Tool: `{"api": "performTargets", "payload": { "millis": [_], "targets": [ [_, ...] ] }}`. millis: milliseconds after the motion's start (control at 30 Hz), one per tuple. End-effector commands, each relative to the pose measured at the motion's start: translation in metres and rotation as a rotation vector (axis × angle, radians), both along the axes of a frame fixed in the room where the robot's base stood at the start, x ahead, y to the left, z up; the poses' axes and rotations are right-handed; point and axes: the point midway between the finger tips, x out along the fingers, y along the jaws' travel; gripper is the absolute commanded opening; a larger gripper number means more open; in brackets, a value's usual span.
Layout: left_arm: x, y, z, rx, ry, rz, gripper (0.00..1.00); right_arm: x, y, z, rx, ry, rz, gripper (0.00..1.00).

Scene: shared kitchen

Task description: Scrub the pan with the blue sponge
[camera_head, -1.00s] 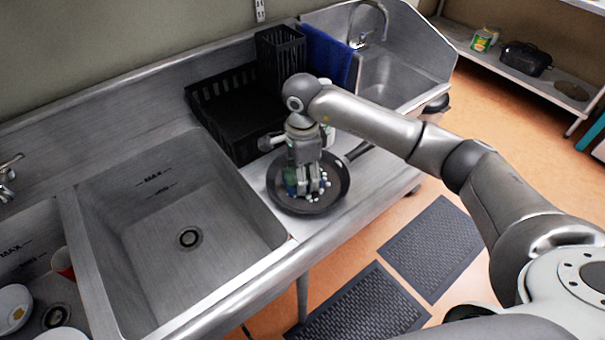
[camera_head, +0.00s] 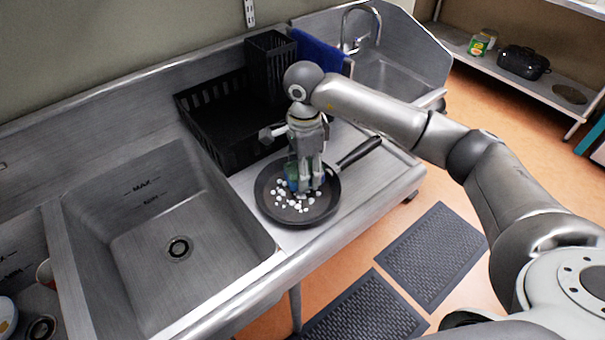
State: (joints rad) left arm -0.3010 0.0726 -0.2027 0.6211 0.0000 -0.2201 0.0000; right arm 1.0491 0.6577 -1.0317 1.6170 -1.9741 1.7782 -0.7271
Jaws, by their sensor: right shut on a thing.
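The dark frying pan (camera_head: 268,206) lies on the steel counter strip to the right of the large sink, its handle pointing to the back right. Several small white bits lie on its floor. My right gripper (camera_head: 308,188) points down into the pan from above. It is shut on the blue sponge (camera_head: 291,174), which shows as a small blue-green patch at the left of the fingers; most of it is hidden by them. Whether the sponge touches the pan floor is hard to tell. My left gripper is not in view.
A black dish rack (camera_head: 222,115) stands just behind the pan, with a blue towel (camera_head: 320,50) beyond it. The large empty sink basin (camera_head: 135,240) is to the left. White dishes and a cup (camera_head: 44,272) sit in the far left sink.

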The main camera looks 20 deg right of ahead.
Motion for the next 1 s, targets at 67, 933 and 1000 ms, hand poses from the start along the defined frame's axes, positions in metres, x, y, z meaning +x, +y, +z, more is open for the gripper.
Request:
{"api": "performTargets", "payload": {
  "millis": [67, 933, 1000],
  "targets": [
    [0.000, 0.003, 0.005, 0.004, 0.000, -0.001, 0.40, 0.000, 0.000, 0.008, 0.001, 0.000, 0.000, 0.37],
    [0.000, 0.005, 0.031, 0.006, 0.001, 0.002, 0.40, 0.001, -0.006, 0.062, 0.002, -0.001, -0.012, 0.37],
    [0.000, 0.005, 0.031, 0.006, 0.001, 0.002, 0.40, 0.001, -0.006, 0.062, 0.002, 0.000, -0.012, 0.37]
  ]
}}
